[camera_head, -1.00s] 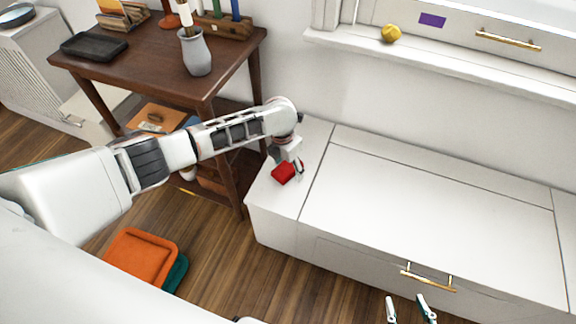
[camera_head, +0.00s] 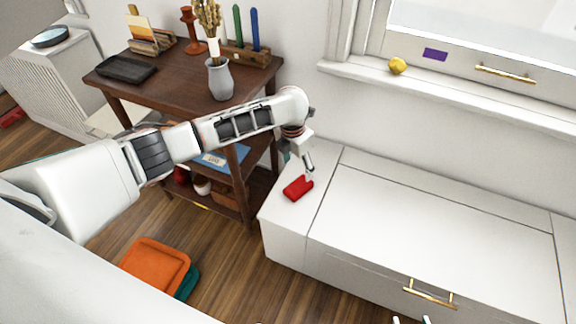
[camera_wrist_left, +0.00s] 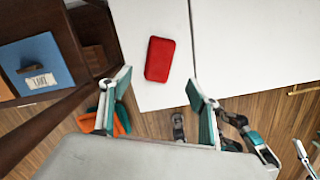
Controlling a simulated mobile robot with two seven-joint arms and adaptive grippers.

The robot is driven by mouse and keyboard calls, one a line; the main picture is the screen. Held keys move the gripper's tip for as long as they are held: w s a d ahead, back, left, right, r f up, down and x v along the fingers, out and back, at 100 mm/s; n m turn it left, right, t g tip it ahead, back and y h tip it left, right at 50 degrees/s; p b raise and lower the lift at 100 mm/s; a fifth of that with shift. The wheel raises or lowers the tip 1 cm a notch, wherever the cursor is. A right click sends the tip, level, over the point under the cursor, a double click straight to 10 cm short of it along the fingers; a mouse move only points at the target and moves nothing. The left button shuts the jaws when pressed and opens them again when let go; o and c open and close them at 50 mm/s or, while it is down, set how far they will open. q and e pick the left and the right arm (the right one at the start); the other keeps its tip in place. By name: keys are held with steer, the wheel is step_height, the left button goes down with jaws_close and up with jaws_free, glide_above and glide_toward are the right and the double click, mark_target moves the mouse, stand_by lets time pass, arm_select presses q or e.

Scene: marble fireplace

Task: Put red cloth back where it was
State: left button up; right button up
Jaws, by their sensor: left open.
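The red cloth (camera_head: 298,188), a small folded red block, lies flat on the left end of the white bench (camera_head: 430,220). It also shows whole in the left wrist view (camera_wrist_left: 160,59). My left gripper (camera_head: 309,172) is just above and beside the cloth, its jaws open and empty. In the left wrist view its fingers (camera_wrist_left: 158,86) are apart, with the cloth beyond them and bare bench around it. Only the tips of my right gripper (camera_head: 411,321) show, apart, at the bottom edge of the head view, in front of the bench.
A dark wooden table (camera_head: 165,92) with a grey vase (camera_head: 220,80) and a black tray (camera_head: 125,69) stands left of the bench. A windowsill (camera_head: 450,95) with a yellow lemon (camera_head: 397,66) runs behind. The bench's middle and right are clear.

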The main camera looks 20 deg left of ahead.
arm_select(q)
steer(key=s+d+n+t+h, duration=0.2)
steer(key=s+d+n+h, duration=0.1)
steer(key=s+d+n, duration=0.5)
steer(key=s+d+n+t+h, duration=0.2)
steer(key=s+d+n+h, duration=0.3)
steer(key=d, duration=0.6)
steer(key=s+a+f+n+t+y, duration=0.2)
steer(key=s+a+n+y, duration=0.1)
steer(key=s+a+n, duration=0.6)
steer(key=s+a+f+n+t+y, duration=0.3)
steer(key=s+a+n, duration=0.6)
steer(key=n, duration=0.5)
steer(key=shift+s+a+f, duration=0.35)
steer(key=shift+a, duration=0.85)
